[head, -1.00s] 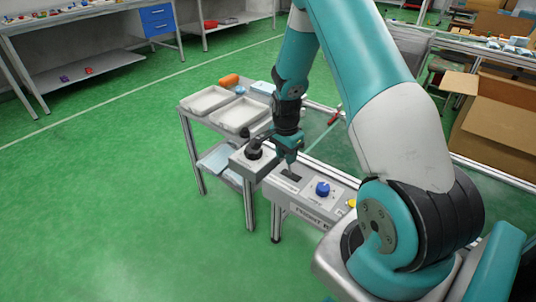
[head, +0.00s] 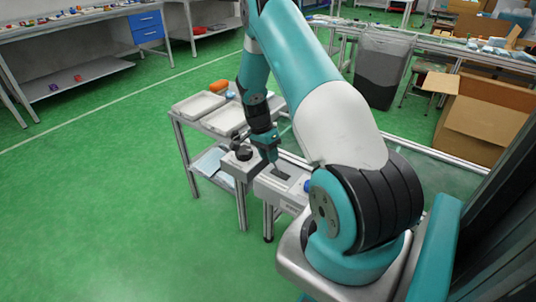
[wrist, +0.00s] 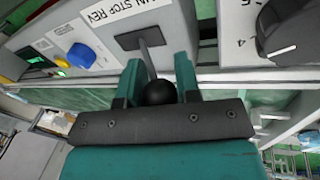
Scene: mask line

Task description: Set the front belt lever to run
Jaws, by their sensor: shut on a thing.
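The front belt lever is a thin metal stem with a black ball knob (wrist: 160,92), rising from a dark slotted plate (wrist: 140,38) in the wrist view. My gripper (wrist: 158,88) is shut on the ball knob, one finger on each side. In the head view my gripper (head: 273,158) is over the grey control box (head: 264,186), at its dark slot plate. Which label position the lever stands at is hard to tell.
A blue knob (wrist: 80,56) and a yellow button (wrist: 58,58) sit on the same panel. A second box with a black handle (head: 241,153) stands left of it. Two white trays (head: 198,106) lie on the cart. My arm hides much of the right side.

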